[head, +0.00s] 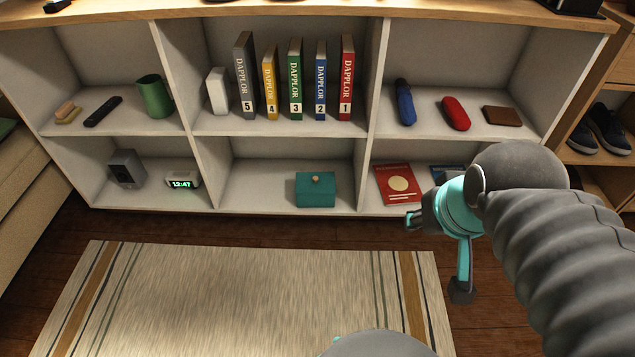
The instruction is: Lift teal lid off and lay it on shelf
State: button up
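A teal box (315,194) stands in the lower middle compartment of the shelf (250,205), near its front edge. Its teal lid (308,181) is on top, with a small tan knob (316,177) on it. My gripper (438,254) is in front of the lower right compartment, to the right of the box and apart from it. Its fingers are spread wide, and nothing shows between them.
Bare shelf floor lies left of the box. The lower right compartment holds a red booklet (399,184) and a partly hidden blue item (447,173). Numbered books (295,80) stand above. A striped rug (240,295) lies in front.

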aim_at(315, 183)
jog(key=z, duration=0.85)
jog(key=i, duration=1.3)
jog(key=u, duration=3.1)
